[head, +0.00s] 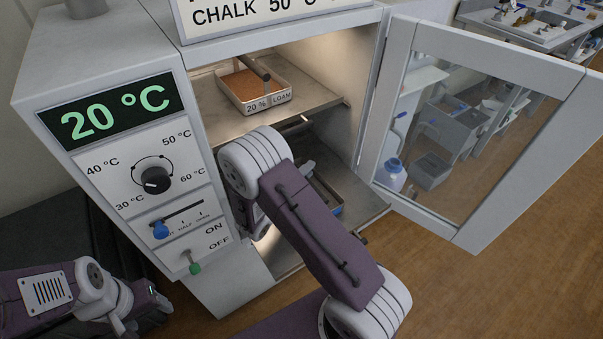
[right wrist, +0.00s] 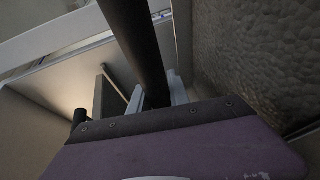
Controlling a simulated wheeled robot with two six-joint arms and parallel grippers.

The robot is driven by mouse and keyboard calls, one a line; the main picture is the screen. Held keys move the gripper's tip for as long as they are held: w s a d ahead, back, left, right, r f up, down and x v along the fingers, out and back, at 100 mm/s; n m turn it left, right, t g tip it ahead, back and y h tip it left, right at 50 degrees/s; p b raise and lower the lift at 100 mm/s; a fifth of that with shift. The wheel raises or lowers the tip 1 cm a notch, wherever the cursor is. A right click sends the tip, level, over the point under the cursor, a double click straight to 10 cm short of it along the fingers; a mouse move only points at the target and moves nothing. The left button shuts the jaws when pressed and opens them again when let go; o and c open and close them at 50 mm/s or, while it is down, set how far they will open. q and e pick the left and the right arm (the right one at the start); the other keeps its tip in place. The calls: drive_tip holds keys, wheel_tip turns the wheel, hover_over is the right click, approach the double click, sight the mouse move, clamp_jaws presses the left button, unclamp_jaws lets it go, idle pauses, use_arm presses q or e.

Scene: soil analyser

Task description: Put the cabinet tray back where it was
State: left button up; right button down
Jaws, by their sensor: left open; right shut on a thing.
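A white tray of brown soil marked "20% LOAM" (head: 256,104) sits on the upper shelf of the open cabinet, with a dark bar handle over it. A second tray with a blue edge (head: 337,211) is on a lower level, mostly hidden behind my right arm. My right gripper (right wrist: 163,92) is inside the cabinet, hidden by its own arm in the head view. In the right wrist view it is shut on a dark bar handle (right wrist: 135,45). My left gripper (head: 150,304) is open at the lower left, outside the cabinet, its fingers hard to make out.
The cabinet door (head: 437,220) with its window stands wide open to the right. The front panel (head: 160,190) on the left has a dial, a blue slider and a green switch.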

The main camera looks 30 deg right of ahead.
drive_tip(key=shift+s+d+r, duration=0.15)
drive_tip(key=shift+s+d, duration=0.15)
drive_tip(key=shift+s, duration=0.15)
drive_tip(key=c, duration=1.3)
unclamp_jaws()
drive_tip(key=shift+w, duration=0.1)
drive_tip(key=shift+o, duration=0.3)
drive_tip(key=shift+a, duration=0.15)
use_arm(q)
drive_tip(key=shift+s+d+r, duration=0.1)
drive_tip(key=shift+s+d, duration=0.15)
drive_tip(key=shift+s, duration=0.1)
drive_tip(key=shift+r, duration=0.1)
use_arm(e)
drive_tip(key=shift+a, duration=0.1)
drive_tip(key=v, duration=1.1)
drive_tip(key=shift+s+a+r, duration=0.15)
drive_tip(key=shift+s+a, duration=0.1)
use_arm(q)
drive_tip(key=shift+r, duration=0.2)
